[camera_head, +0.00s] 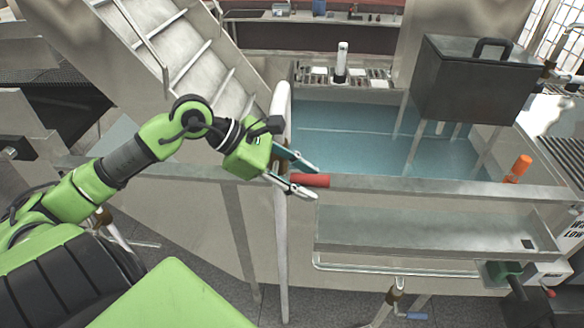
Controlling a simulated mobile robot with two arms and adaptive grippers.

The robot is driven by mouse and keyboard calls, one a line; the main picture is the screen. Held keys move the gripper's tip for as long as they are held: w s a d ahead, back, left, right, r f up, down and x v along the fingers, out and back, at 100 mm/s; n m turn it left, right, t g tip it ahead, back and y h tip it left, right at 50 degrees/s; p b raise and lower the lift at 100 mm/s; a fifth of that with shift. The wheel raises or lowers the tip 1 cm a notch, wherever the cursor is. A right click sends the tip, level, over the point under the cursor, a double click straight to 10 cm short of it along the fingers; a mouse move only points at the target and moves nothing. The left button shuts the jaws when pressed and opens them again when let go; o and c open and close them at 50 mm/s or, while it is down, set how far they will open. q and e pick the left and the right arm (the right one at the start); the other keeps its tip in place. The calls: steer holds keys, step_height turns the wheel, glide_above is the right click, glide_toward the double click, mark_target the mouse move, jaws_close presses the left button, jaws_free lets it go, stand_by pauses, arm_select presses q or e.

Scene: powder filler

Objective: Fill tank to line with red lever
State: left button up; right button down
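The red lever (316,180) is a short red cylinder at the tank's front rim, beside the upright white pipe. My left gripper (316,183) is at the lever, with its two fingers spread and the red handle between them in the picture. Gaps show on both sides of the handle, though I cannot tell whether a finger touches it. The tank (450,187) behind has a grey metal rim and blue inside. A pale line (340,133) runs across the blue; I cannot tell whether it is the fill line or the liquid's edge. My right gripper is not in view.
A dark grey box with a handle (475,85) stands on legs over the tank's right side. An orange cylinder (521,166) is on the right rim. A metal trough (420,232) hangs in front. The white pipe (281,230) stands close to my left gripper. Metal stairs (185,50) rise behind.

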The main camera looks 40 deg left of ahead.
arm_select(q)
steer(key=v, duration=1.1)
steer(key=shift+s+a+r, duration=0.2)
steer(key=shift+s+r, duration=0.05)
